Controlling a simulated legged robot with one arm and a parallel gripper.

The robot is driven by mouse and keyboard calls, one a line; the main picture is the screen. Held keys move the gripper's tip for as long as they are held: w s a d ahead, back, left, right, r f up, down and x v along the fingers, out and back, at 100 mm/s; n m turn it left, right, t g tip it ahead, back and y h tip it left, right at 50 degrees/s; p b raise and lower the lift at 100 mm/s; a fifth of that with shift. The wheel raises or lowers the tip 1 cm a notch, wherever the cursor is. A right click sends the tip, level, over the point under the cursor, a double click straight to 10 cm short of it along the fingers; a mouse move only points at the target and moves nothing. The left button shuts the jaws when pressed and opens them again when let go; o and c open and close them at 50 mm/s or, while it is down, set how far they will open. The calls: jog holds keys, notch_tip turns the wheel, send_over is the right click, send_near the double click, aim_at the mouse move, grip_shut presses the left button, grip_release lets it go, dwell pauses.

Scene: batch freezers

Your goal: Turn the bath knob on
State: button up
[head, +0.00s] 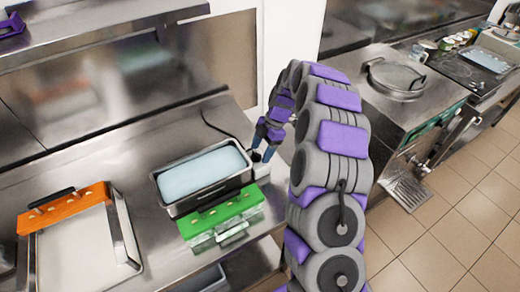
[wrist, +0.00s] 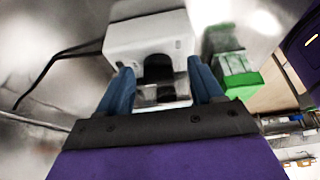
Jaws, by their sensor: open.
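The bath (head: 202,196) is a metal tub filled with light blue liquid, standing on the steel counter in the head view. Its white control housing (wrist: 148,38) fills the top middle of the wrist view. A dark knob (wrist: 158,68) on the housing lies between my gripper's two blue fingers (wrist: 160,72), which are open on either side of it. I cannot tell whether the fingers touch the knob. In the head view my gripper (head: 264,148) is at the right end of the bath, and the knob is not clear there.
A green rack (head: 222,214) stands just in front of the bath; its green end (wrist: 238,80) shows right of my gripper. A tray (head: 80,250) with an orange rack (head: 64,208) is at left. A black cable (wrist: 50,62) runs left from the housing.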

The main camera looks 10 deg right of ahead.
aim_at(254, 157)
jog(key=a, duration=0.3)
jog(key=c, duration=0.4)
jog(key=shift+r, duration=0.1)
jog(key=shift+c, duration=0.9)
jog(key=shift+d, duration=0.9)
jog(key=c, duration=0.5)
jog(key=shift+a, duration=0.1)
